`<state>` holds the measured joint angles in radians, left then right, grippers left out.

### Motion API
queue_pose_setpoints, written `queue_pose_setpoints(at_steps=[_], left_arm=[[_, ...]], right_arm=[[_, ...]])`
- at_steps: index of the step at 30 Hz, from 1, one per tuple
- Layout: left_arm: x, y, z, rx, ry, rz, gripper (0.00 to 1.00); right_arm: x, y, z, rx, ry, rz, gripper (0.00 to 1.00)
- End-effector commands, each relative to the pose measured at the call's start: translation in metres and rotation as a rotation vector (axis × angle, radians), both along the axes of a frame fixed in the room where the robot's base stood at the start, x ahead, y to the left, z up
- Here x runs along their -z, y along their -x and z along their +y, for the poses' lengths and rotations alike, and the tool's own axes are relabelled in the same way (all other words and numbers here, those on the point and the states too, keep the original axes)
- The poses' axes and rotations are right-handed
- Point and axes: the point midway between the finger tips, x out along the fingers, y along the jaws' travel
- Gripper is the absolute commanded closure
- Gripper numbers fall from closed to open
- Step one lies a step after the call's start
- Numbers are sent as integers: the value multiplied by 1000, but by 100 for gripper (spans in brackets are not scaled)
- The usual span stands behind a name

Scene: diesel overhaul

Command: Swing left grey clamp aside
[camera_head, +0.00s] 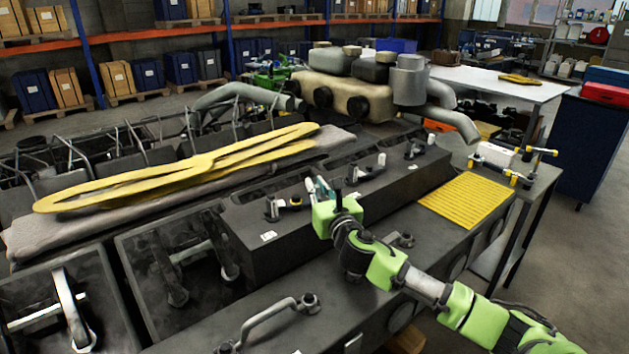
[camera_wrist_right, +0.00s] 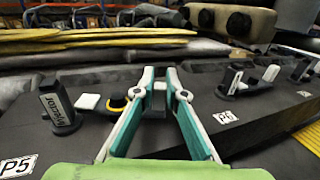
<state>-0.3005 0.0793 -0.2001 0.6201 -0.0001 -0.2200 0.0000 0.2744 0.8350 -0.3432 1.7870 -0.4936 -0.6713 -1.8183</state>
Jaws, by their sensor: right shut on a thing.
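My right gripper (camera_head: 322,188) reaches in from the lower right to the top of the long dark cover (camera_head: 330,212). In the right wrist view its fingers (camera_wrist_right: 159,86) are closed around a small grey block (camera_wrist_right: 159,101), which looks like part of the left grey clamp. The fingers hide most of that clamp. Just left of it stand a dark upright clamp (camera_wrist_right: 60,110), a white tab (camera_wrist_right: 88,101) and a black knob with a yellow ring (camera_wrist_right: 117,104). Another clamp with a light grey lever (camera_wrist_right: 270,74) stands to the right. My left gripper is not in view.
Labels P5 (camera_wrist_right: 17,167) and P6 (camera_wrist_right: 226,117) mark the cover. Yellow long parts (camera_head: 180,170) lie on a grey mat behind it. A yellow ribbed mat (camera_head: 467,199) lies at the right. A curved handle (camera_head: 270,318) rises from the front surface.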

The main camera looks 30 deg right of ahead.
Motion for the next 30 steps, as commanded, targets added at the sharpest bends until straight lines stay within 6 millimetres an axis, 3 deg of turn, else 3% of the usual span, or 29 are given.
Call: queue_pose_setpoints(at_steps=[12,30], left_arm=[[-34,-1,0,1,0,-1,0],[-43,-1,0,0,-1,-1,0]], right_arm=[[-3,18,13,394,-8,1,100],[0,33,29,824,-2,2,100]])
